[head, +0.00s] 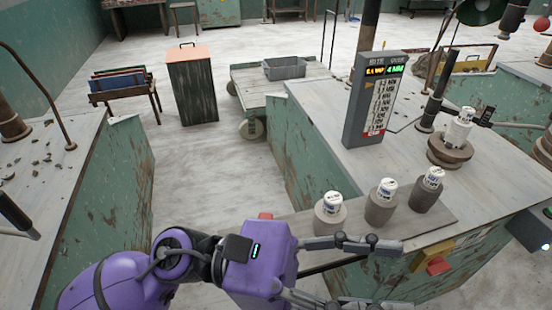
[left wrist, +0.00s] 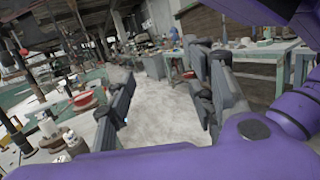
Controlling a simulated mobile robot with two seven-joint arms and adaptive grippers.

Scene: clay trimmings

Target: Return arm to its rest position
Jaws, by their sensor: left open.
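My left arm is purple and comes in from the bottom left of the head view. Its left gripper (head: 385,276) is open with nothing between its fingers, in front of the near edge of the right-hand workbench (head: 470,220). In the left wrist view the two dark fingers of the left gripper (left wrist: 165,85) stand wide apart with floor showing between them. My right gripper is not in view.
Another clay piece (head: 450,150) sits farther back. A sign post (head: 372,100) stands on the bench. Open floor (head: 205,170) lies left.

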